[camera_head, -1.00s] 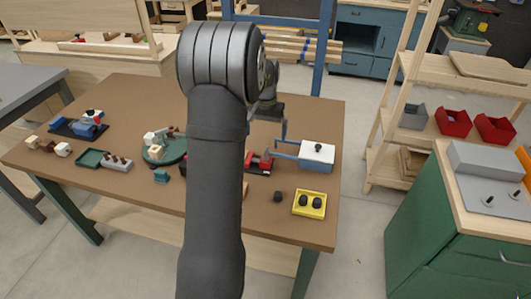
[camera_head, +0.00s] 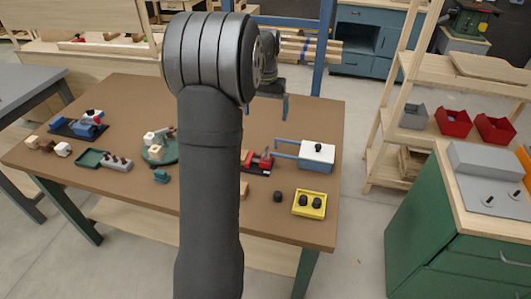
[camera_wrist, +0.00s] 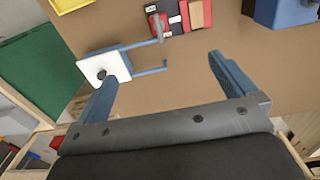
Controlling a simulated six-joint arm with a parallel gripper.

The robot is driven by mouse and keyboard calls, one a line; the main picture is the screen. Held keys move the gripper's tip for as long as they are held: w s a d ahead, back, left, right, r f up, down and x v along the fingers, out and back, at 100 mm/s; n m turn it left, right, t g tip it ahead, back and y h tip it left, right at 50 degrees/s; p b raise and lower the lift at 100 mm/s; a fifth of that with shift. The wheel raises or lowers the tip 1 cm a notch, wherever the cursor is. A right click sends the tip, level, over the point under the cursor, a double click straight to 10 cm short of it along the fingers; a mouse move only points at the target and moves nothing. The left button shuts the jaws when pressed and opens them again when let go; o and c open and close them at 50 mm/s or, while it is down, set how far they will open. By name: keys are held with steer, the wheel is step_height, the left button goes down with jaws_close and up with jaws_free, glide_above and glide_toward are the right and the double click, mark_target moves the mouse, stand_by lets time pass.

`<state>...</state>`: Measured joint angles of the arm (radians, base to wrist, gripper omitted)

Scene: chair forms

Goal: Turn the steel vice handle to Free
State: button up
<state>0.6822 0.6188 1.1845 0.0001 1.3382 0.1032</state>
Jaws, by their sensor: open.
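A red vice (camera_head: 262,162) on a dark base stands on the brown table, partly hidden behind my arm in the head view. In the wrist view the red vice (camera_wrist: 176,16) is at the top, cut off by the edge, with small white labels too small to read. A grey steel handle (camera_wrist: 157,27) sticks out from its left part toward my gripper. My gripper (camera_wrist: 161,68) is open and empty, its blue fingers apart and not touching the handle. In the head view the fingers hang above the table behind my arm.
A blue box with a white top (camera_head: 318,152) and two blue prongs stands right of the vice; its prongs reach toward it. A yellow tray (camera_head: 310,213) with dark knobs and a dark knob (camera_head: 277,196) are at the front right. Bare table lies behind the vice.

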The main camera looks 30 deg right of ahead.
steer(key=shift+r, duration=0.95)
